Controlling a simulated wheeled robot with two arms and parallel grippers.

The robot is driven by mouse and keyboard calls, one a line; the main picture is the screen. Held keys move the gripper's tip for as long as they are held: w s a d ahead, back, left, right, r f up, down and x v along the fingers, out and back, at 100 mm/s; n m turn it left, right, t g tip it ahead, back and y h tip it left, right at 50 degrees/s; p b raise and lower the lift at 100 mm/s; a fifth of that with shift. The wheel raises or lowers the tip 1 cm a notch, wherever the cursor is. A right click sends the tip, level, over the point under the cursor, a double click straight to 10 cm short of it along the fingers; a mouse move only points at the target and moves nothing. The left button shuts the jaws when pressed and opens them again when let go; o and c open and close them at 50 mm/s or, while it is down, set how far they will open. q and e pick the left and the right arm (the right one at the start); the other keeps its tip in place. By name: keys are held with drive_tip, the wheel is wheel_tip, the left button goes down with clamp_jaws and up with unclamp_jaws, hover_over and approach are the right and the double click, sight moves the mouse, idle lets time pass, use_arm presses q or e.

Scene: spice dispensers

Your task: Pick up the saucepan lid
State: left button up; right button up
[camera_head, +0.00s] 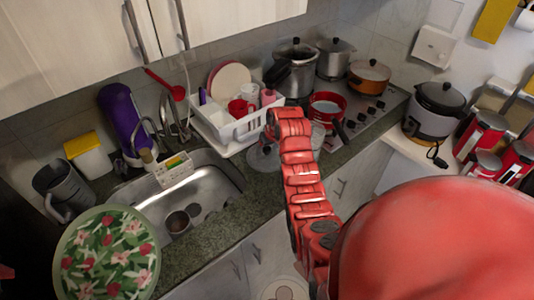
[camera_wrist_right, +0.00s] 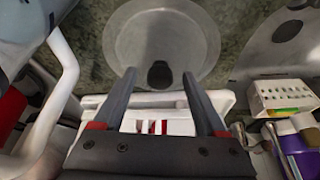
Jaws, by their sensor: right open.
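The saucepan lid is a round, clear glass lid (camera_wrist_right: 160,38) with a black knob (camera_wrist_right: 160,74), lying on the dark green counter in front of the white dish rack. In the head view the lid (camera_head: 260,158) shows beside my right arm, which hides part of it. My right gripper (camera_wrist_right: 158,73) is open and empty in the right wrist view, its two fingers pointing at the lid with the knob between their tips in the picture. I cannot tell the height gap. In the head view my red right arm hides its fingertips. My left gripper is not in view.
The dish rack (camera_head: 225,130) with cups and plates stands right behind the lid. The sink (camera_head: 212,180) is to the left. A red saucepan (camera_head: 326,104) and several pots stand on the stove to the right. A flowered round object (camera_head: 105,250) is at front left.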

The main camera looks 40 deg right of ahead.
clamp_jaws()
idle(0.4)
